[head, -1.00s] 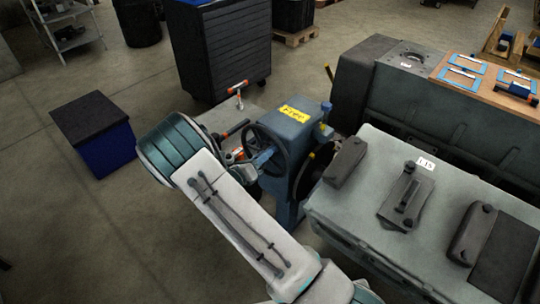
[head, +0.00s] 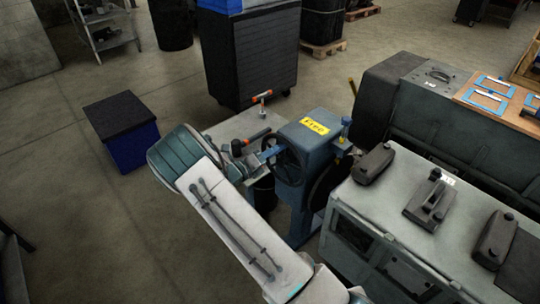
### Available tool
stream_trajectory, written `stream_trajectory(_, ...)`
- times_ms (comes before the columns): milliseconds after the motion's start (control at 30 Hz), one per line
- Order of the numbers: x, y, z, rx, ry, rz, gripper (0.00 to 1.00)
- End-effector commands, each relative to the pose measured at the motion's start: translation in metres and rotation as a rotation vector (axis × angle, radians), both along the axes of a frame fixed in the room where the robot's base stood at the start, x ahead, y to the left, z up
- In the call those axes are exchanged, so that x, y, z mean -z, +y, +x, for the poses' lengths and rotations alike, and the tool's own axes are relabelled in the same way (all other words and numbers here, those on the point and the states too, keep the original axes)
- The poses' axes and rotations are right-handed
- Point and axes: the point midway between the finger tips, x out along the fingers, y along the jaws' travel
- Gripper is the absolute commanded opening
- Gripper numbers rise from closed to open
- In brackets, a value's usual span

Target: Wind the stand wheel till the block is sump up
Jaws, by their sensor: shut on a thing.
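The blue-grey engine stand (head: 315,135) with a yellow "Free" label is near the middle of the head view. Its dark spoked wheel (head: 289,166) is on the stand's left side. The grey block (head: 380,205) is to the right of the stand. Dark covers are on its upper face, and openings show in its near side. I cannot tell for sure whether its sump side is up.
A dark cabinet (head: 250,60) is behind that. A blue box (head: 122,133) stands on the floor at left. Another large grey machine (head: 440,115) is at right.

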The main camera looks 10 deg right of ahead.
Motion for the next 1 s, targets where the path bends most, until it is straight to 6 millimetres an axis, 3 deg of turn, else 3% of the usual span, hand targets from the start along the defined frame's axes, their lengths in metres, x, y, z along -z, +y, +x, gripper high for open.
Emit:
stream_trajectory(500,0.003,0.0039,0.0019,-0.007,0.003,0.004,0.0)
stream_trajectory(533,0.0032,0.0039,0.0018,-0.007,0.003,0.004,0.24)
stream_trajectory(600,0.0033,0.0038,0.0017,-0.007,0.003,0.004,0.43)
stream_trajectory(1000,0.0031,0.0085,-0.0021,-0.004,0.003,0.003,0.43)
